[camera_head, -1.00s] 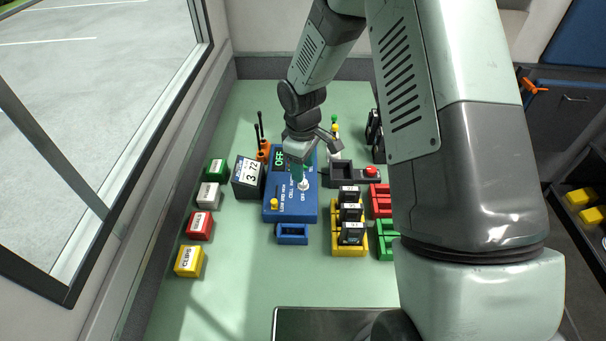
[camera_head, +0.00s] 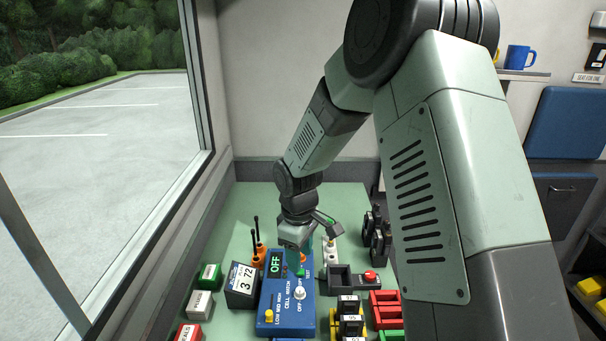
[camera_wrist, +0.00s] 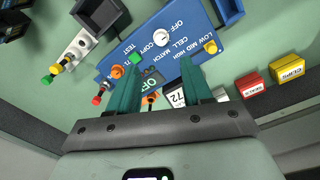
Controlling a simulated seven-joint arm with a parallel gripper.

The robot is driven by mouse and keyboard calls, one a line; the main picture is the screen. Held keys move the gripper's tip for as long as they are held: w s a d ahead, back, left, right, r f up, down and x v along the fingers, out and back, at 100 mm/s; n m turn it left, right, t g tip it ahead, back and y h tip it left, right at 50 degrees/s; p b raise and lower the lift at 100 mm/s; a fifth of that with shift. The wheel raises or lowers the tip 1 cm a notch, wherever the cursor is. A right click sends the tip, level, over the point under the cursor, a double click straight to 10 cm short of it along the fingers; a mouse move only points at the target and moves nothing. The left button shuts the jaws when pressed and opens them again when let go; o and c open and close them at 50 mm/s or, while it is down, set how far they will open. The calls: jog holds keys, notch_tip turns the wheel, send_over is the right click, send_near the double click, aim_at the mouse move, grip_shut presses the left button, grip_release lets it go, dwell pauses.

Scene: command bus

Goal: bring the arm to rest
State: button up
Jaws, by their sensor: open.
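My gripper (camera_head: 301,270) is above the blue cell match box (camera_head: 287,318), just behind its white knob (camera_head: 299,293) in the head view. In the wrist view my gripper (camera_wrist: 162,68) has its two teal fingers apart with nothing between them. The blue box (camera_wrist: 182,65) shows beyond the fingertips, with its white knob (camera_wrist: 162,37) clear of them. The box's display (camera_head: 276,264) reads OFF. My arm reaches forward and down from the right in the head view.
A black box reading 3 72 (camera_head: 242,285) stands left of the blue box. A green box (camera_head: 209,276) and white box (camera_head: 199,305) are farther left. A dark tray with a red button (camera_head: 370,276) is right. The window (camera_head: 100,150) borders the left.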

jog(key=s+d+r+m+t, duration=0.1)
jog(key=s+d+r+m, duration=0.25)
jog(key=r, duration=0.65)
jog(key=s+d+r+m+t, duration=0.2)
jog(key=s+d+r, duration=0.3)
jog(key=r, duration=0.5)
jog(key=s+d+r+m+t, duration=0.1)
jog(key=s+d+r+m, duration=0.1)
jog(key=s, duration=0.6)
jog(key=s+d+r+m+t, duration=0.1)
jog(key=s+r+m, duration=0.3)
jog(key=s, duration=0.5)
jog(key=shift+d+r+m, duration=0.35)
jog(key=shift+d+r, duration=0.05)
jog(key=shift+r, duration=0.4)
